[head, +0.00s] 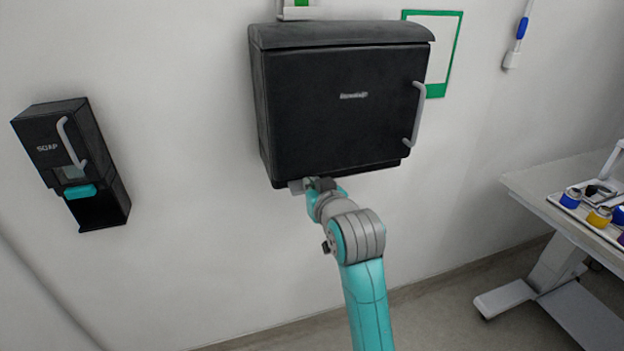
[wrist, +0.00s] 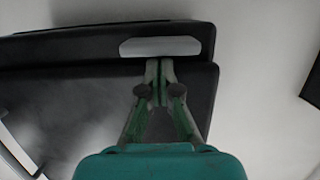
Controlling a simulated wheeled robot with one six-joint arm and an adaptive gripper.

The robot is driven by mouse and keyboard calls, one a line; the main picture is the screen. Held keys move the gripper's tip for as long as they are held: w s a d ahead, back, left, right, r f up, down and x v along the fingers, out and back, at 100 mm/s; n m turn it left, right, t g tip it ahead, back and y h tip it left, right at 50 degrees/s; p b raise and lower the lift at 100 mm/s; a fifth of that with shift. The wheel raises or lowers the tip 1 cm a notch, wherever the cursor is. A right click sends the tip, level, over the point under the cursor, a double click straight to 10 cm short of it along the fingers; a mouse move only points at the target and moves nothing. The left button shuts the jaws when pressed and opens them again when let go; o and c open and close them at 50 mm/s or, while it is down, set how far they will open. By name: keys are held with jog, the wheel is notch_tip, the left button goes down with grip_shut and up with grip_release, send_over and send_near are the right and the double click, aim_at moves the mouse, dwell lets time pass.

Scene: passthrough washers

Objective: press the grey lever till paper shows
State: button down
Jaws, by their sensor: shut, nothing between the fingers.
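A black paper dispenser (head: 340,110) hangs on the wall, with a grey loop handle on its right side. The grey lever (head: 296,187) sticks out under its bottom edge at the left; in the wrist view the lever (wrist: 160,47) is a pale flat paddle. My gripper (head: 318,183) is at the dispenser's lower edge, just right of the lever in the head view. In the wrist view my gripper (wrist: 159,64) is shut and empty, its fingertips at the lever's edge. I cannot tell whether they touch it. No paper shows in either view.
A black soap dispenser (head: 75,165) with a teal push bar hangs on the wall to the left. A white table (head: 540,185) with coloured items on a tray stands at the right. A green-framed sign (head: 447,50) is behind the dispenser.

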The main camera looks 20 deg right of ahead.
jog(key=shift+f, duration=0.1)
jog(key=shift+f, duration=1.1)
